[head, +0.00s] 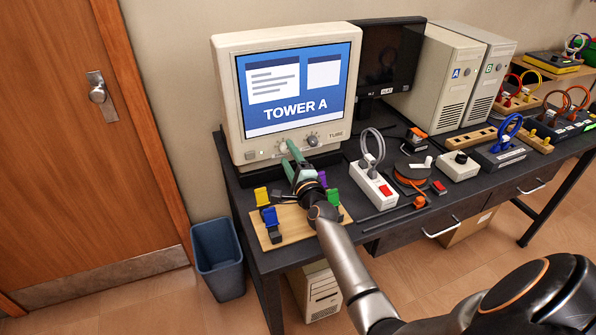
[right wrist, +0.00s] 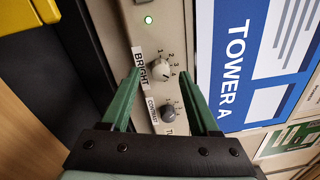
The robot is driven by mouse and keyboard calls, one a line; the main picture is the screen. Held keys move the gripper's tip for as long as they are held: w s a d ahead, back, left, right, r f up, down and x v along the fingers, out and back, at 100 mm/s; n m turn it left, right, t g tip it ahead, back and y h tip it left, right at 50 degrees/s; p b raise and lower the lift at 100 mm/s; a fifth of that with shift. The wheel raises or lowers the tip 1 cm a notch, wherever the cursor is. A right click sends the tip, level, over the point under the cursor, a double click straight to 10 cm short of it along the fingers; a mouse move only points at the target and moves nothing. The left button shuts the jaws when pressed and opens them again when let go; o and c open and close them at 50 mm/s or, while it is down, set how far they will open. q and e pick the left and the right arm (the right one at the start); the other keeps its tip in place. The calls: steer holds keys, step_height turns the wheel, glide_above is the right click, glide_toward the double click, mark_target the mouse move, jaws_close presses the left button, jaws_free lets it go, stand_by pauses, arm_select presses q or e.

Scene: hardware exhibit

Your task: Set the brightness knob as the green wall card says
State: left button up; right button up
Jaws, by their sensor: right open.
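The beige tube monitor (head: 225,90) stands at the left end of the desk. Its brightness knob (right wrist: 159,70) is pale, under a BRIGHT label with small numbers around it; its mark seems to point to the lower right in the right wrist view, near the 4. My left gripper is out of view.
A wooden board (head: 262,229) with coloured clips lies below my right gripper. A power strip (head: 373,185), an orange cable reel (head: 412,172) and a small box with a knob (head: 458,165) stand to the right. A blue bin (head: 218,262) is on the floor.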

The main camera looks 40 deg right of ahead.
steer(key=v, duration=1.1)
steer(key=shift+s, duration=0.2)
steer(key=a+f+n+y, duration=0.1)
steer(key=a+n, duration=0.1)
steer(key=s+a+n+g+y, duration=0.1)
steer(key=a+n+y, duration=0.1)
steer(key=a+n, duration=0.1)
steer(key=s+a+f+n+g+y, duration=0.1)
steer(key=a+n+y, duration=0.1)
steer(key=n, duration=0.1)
steer(key=shift+a+f, duration=0.35)
steer(key=s+a+f+n+g+y, duration=0.2)
steer(key=s+a+f+n+g, duration=0.3)
steer(key=s+a+n, duration=0.3)
steer(key=s+f+n+g+h, duration=0.25)
steer(key=s+n+g, duration=0.6)
steer(key=s, duration=0.75)
steer(key=w+a+f+n+t+y+p, duration=0.1)
steer(key=w+a+f+t+y+p, duration=0.1)
steer(key=f+t, duration=0.5)
steer(key=shift+w+a+f+y, duration=0.35)
steer(key=shift+w+a+f, duration=0.45)
steer(key=shift+f, duration=0.65)
